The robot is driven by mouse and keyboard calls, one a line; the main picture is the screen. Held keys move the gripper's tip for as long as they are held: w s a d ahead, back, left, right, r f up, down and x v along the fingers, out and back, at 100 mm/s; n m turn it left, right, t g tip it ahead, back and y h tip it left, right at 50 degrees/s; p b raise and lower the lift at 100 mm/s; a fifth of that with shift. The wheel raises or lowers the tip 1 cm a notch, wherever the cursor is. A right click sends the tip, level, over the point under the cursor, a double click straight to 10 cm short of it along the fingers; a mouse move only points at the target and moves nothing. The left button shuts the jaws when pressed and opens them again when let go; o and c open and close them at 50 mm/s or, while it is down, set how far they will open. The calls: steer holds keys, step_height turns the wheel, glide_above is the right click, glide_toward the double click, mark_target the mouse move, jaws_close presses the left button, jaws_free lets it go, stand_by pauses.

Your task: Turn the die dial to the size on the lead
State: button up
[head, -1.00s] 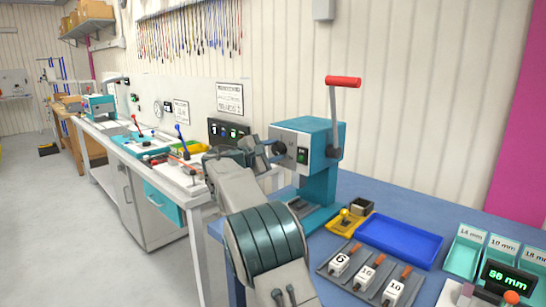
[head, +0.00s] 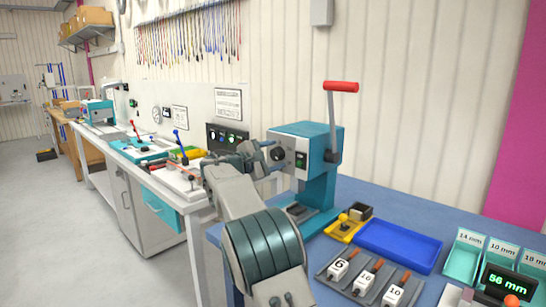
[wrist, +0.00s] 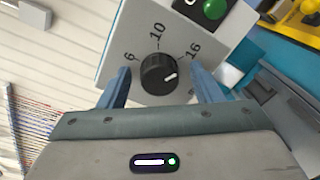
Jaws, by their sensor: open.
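The teal and grey press (head: 318,150) with a red-handled lever stands on the blue bench. Its black die dial (wrist: 159,74) faces my gripper, with 6, 10 and 16 marked around it. The dial's white mark points right and slightly down in the wrist view, clockwise past the 16 line. My gripper (wrist: 161,70) is open, with one blue finger on each side of the dial and gaps showing. In the head view my gripper (head: 264,152) is just left of the dial (head: 278,155). I cannot make out a lead with a size on it.
Dies marked 6, 16 and 10 (head: 367,279) lie in a grey rack. Behind are a blue tray (head: 400,247) and a yellow holder (head: 343,228). Teal bins (head: 463,252) and a display (head: 505,283) stand at right. A green button (wrist: 215,8) sits near the dial.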

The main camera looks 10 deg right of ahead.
steer(key=b+v, duration=0.1)
steer(key=v, duration=1.2)
steer(key=shift+s+a, duration=0.2)
steer(key=shift+a, duration=0.05)
steer(key=s+d+f+m+g+y+p, duration=0.2)
steer(key=s+d+f+m+g+y, duration=0.1)
steer(key=s+d, duration=0.45)
steer(key=s+d+f+m+g+y+p, duration=0.2)
steer(key=s+d+f+g+y, duration=0.15)
steer(key=s+d, duration=0.4)
steer(key=s+a+f+m+y+p, duration=0.1)
steer(key=s+f+m+y, duration=0.1)
steer(key=s, duration=0.6)
steer(key=s+a+f+m+y+p, duration=0.1)
steer(key=s+f+m+y, duration=0.2)
steer(key=s, duration=0.5)
steer(key=s+a+f+m+y+p, duration=0.1)
steer(key=s+a+f+m+y, duration=0.1)
steer(key=s, duration=0.6)
steer(key=shift+s+f+m+g+y+p, duration=0.35)
steer(key=shift+f+m+y, duration=0.15)
steer(key=shift+m, duration=0.4)
steer(key=shift+a, duration=0.1)
